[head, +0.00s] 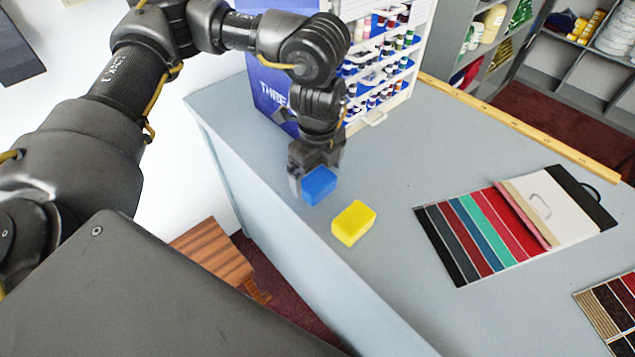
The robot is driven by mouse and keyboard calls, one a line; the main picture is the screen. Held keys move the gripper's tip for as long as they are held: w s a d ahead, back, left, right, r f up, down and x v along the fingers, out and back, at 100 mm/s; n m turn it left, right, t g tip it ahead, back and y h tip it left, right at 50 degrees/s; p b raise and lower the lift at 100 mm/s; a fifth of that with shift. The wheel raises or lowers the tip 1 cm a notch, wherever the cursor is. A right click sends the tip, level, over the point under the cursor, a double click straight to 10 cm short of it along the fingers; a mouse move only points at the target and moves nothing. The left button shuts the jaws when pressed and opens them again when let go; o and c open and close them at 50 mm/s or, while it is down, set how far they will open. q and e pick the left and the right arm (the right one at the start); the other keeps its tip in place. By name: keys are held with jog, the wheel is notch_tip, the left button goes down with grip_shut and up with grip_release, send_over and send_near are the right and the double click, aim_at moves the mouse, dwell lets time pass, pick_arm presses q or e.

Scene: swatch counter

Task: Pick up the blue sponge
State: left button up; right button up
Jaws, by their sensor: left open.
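The blue sponge (319,186) is a small block near the left front edge of the grey counter (380,200). My left gripper (313,172) points down at the sponge from behind it and hides its far side. The gripper is open. One finger shows at the sponge's left side; whether the fingers touch it I cannot tell. A yellow sponge (354,223) lies on the counter just to the right of and nearer than the blue one, apart from it. My right gripper is not in view.
A rack of small bottles (378,60) with a blue side panel (270,85) stands behind the gripper. A wooden ruler (520,125) lies along the far edge. The counter's middle is clear.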

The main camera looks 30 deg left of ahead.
aim_at(318, 179)
pick_arm(q)
jog(key=shift+w+f+p, duration=0.1)
jog(key=shift+f+p, duration=0.3)
jog(key=shift+f, duration=1.45)
jog(key=c, duration=1)
jog(key=shift+c, duration=0.2)
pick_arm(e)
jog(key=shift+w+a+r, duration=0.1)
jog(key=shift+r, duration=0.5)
